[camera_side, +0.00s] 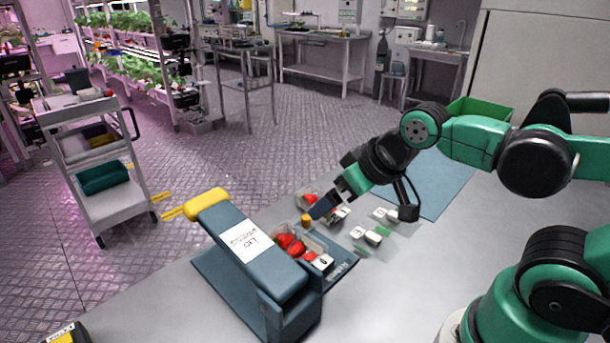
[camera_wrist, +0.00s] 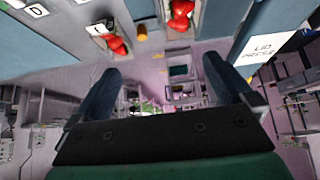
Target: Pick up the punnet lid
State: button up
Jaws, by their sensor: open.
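Small clear flat pieces with white tags, which look like punnet lids (camera_side: 371,237), lie on the table right of the press; I cannot tell which one is the task's lid. A punnet of strawberries (camera_side: 293,244) sits at the lid press (camera_side: 270,264), a blue-grey device with a yellow handle. My gripper (camera_side: 319,208) is above the table beside an orange cylinder (camera_side: 306,221). In the wrist view my gripper (camera_wrist: 160,66) has its fingers wide apart with nothing between them. Tagged pieces (camera_wrist: 37,11) show at that view's upper left.
More strawberries (camera_side: 309,199) lie behind the cylinder. A blue mat (camera_side: 440,185) and a green crate (camera_side: 480,109) are at the back right. A trolley (camera_side: 105,170) stands off the table at left.

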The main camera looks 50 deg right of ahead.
dwell(0.4)
jog(key=m+g, duration=0.7)
jog(key=m, duration=2.8)
send_over(394, 214)
notch_tip(394, 214, down, 8)
jog(key=shift+r, duration=0.15)
jog(key=shift+s+d+f+m, duration=0.15)
jog(key=shift+f+m, duration=0.05)
jog(key=shift+m, duration=0.2)
jog(key=shift+f, duration=2.75)
